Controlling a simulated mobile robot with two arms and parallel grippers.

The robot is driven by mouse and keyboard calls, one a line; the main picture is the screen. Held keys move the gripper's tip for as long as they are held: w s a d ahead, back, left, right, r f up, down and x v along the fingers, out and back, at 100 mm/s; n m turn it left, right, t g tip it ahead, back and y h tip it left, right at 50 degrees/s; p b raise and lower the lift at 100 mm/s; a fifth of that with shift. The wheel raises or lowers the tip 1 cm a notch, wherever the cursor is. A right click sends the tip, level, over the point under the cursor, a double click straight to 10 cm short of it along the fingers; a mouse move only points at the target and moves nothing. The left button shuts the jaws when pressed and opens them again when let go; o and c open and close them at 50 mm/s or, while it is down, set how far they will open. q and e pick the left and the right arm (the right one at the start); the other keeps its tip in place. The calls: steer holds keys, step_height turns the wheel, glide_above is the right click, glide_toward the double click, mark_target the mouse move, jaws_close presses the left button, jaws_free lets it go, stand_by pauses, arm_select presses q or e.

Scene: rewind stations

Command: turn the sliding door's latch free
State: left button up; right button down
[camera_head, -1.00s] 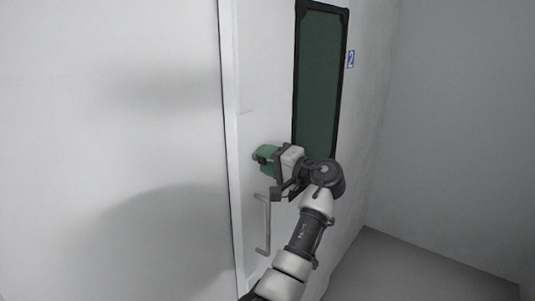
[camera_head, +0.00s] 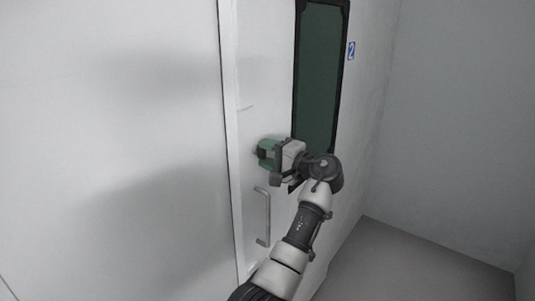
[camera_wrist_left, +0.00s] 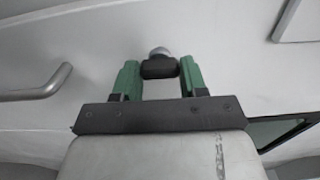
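The sliding door (camera_head: 262,110) is pale, with a tall dark window (camera_head: 320,75) and a bar handle (camera_head: 263,215). My left gripper (camera_head: 264,153) is at the door, above the bar handle and left of the window's lower end. In the left wrist view, its green fingers (camera_wrist_left: 160,78) stand on either side of the latch (camera_wrist_left: 159,66), a dark knob with a grey round end. The fingers appear to touch the knob on both sides. In the head view, the gripper hides the latch. My right gripper is not in view.
The bar handle also shows close by on the left in the left wrist view (camera_wrist_left: 38,88). A blue sign with a 2 (camera_head: 351,51) is right of the window. Grey floor (camera_head: 420,265) lies open at the lower right, by a plain wall (camera_head: 465,120).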

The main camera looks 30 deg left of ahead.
arm_select(q)
steer(key=o, duration=0.5)
steer(key=shift+c, duration=0.2)
steer(key=d+b, duration=0.4)
steer(key=d, duration=0.6)
steer(key=shift+s+d+b, duration=0.3)
steer(key=shift+s+d, duration=0.05)
steer(key=shift+d, duration=0.05)
